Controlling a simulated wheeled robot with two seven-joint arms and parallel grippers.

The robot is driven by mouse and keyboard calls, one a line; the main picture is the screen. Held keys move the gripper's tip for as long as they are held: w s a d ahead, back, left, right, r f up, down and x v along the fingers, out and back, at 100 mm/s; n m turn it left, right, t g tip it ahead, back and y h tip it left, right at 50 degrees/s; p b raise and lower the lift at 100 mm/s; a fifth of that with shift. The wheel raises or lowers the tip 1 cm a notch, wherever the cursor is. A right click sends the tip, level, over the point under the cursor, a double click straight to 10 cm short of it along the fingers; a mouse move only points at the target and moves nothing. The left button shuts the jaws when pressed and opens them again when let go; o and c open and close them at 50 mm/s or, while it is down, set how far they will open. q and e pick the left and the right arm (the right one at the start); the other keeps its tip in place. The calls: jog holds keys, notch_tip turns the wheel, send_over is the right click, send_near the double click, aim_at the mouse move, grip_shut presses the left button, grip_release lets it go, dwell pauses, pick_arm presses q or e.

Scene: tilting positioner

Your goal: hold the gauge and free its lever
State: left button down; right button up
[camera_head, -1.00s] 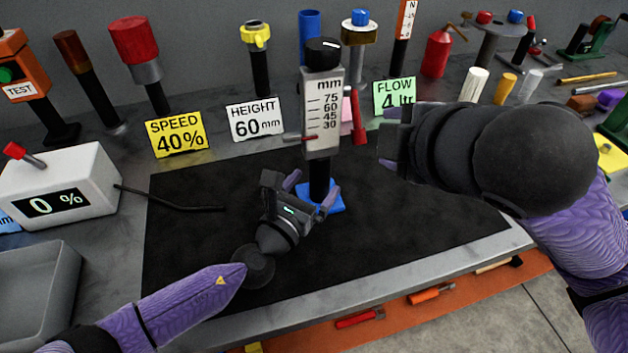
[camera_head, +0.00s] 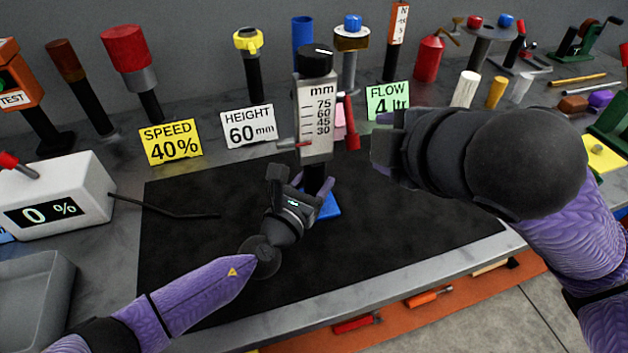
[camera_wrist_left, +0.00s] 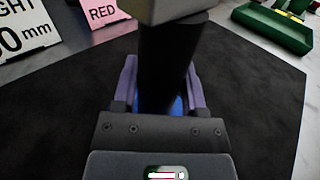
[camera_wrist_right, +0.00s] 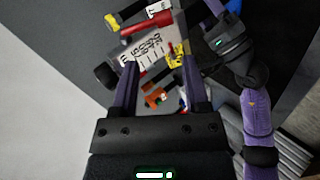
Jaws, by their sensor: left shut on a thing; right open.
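The gauge has a pale scale head (camera_head: 316,118) marked in mm, a black knob on top, a black post and a blue base (camera_head: 329,208). It stands upright on the dark mat. Its red lever (camera_head: 352,124) is on the right side of the head. My left gripper (camera_head: 303,183) is shut on the black post (camera_wrist_left: 165,65), below the head. My right gripper (camera_head: 384,140) is open and empty, right of the gauge. The head (camera_wrist_right: 155,48) shows beyond its fingers in the right wrist view.
Signs reading speed 40% (camera_head: 171,144), height 60 mm (camera_head: 249,127) and flow 4 ltr (camera_head: 387,101) stand behind the mat. A box showing 0 % (camera_head: 75,195) and a grey tray (camera_head: 38,295) are at left. The front mat (camera_head: 400,230) is clear.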

jog(key=shift+w, duration=0.1)
jog(key=shift+c, duration=1.1)
jog(key=w+d+m, duration=0.1)
jog(key=m, duration=0.1)
jog(key=w+f+m+g, duration=0.1)
jog(key=m, duration=0.1)
jog(key=w+d+m+g, duration=0.1)
jog(key=m, duration=0.1)
jog(key=shift+w+d+f, duration=0.2)
jog(key=shift+d+f, duration=0.1)
jog(key=c, duration=0.5)
jog(key=w+d+m+g, duration=0.1)
jog(key=m, duration=0.1)
jog(key=w+d+f+m+g+y, duration=0.1)
jog(key=m, duration=0.2)
jog(key=shift+w+d+f, duration=0.1)
jog(key=shift+w+d, duration=0.05)
jog(key=shift+d, duration=0.05)
grip_shut()
jog(key=w+d+m+g+y, duration=0.2)
jog(key=d+m+y, duration=0.4)
jog(key=m, duration=1.1)
jog(key=shift+w+d+f+m+y, duration=0.4)
jog(key=shift+w+y, duration=0.35)
jog(key=shift+y, duration=0.55)
jog(key=shift+a, duration=0.1)
